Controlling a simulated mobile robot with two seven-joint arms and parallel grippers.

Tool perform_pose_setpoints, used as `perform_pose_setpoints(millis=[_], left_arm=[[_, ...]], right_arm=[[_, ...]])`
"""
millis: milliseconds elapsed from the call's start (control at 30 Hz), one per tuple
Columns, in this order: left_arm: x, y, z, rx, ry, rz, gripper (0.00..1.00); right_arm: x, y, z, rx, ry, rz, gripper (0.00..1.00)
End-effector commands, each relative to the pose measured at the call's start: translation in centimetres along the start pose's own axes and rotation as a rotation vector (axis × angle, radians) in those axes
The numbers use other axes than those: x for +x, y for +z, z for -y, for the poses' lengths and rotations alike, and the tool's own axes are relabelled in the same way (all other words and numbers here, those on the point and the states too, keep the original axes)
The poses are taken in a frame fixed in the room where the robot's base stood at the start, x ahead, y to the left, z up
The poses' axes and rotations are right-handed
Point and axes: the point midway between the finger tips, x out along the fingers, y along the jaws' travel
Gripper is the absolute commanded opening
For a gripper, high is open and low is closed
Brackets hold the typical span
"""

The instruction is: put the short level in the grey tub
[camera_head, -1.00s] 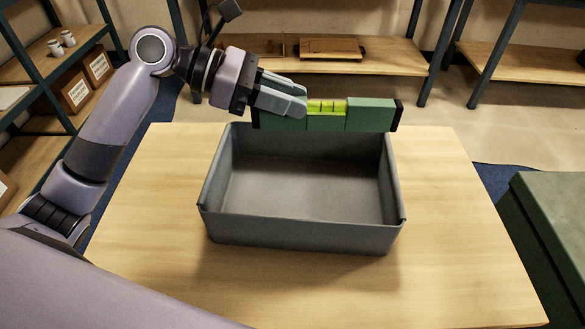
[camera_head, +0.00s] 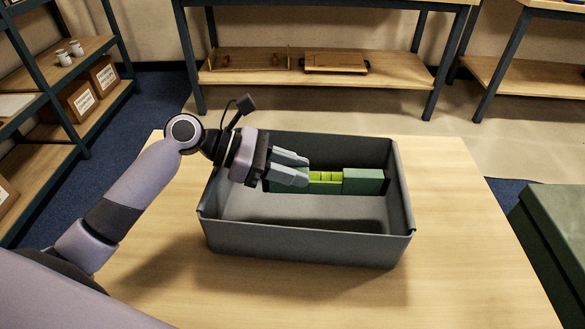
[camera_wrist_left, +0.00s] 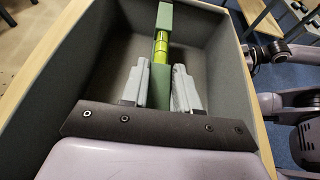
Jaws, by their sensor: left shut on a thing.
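The short level (camera_head: 362,182) is green with a yellow-green vial window in its middle. My left gripper (camera_head: 306,172) is shut on its left part and holds it lengthwise across the inside of the grey tub (camera_head: 305,246), near the far wall and below the rim. In the left wrist view the level (camera_wrist_left: 162,50) runs between the two fingers of my left gripper (camera_wrist_left: 160,90), inside the tub (camera_wrist_left: 213,55). I cannot tell whether the level touches the tub floor. My right gripper is not in the head view.
The tub stands on a wooden table (camera_head: 460,240), with bare tabletop in front and at its right. A green box (camera_head: 555,225) is at the far right. Shelves (camera_head: 310,75) stand behind, and another rack (camera_head: 85,75) stands at the left.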

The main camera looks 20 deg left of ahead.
Motion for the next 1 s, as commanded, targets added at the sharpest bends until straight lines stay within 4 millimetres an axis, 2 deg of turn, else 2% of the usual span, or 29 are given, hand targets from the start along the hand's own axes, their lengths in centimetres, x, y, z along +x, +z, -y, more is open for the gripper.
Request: perform_pose_setpoints(millis=[367,600,633,700,1000], left_arm=[[0.2,-0.4,0.0,0.0,0.0,0.002,0.0],[0.4,-1.0,0.0,0.0,0.0,0.001,0.0],[0.4,-1.0,0.0,0.0,0.0,0.0,0.36],[0.4,-1.0,0.0,0.0,0.0,0.0,0.55],[0.4,-0.9,0.0,0.001,0.0,0.0,0.55]], right_arm=[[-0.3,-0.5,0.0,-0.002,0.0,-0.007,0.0],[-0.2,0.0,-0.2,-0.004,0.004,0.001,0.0],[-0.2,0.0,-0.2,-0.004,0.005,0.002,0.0],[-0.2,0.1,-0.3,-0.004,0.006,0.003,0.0],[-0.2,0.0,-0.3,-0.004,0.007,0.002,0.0]])
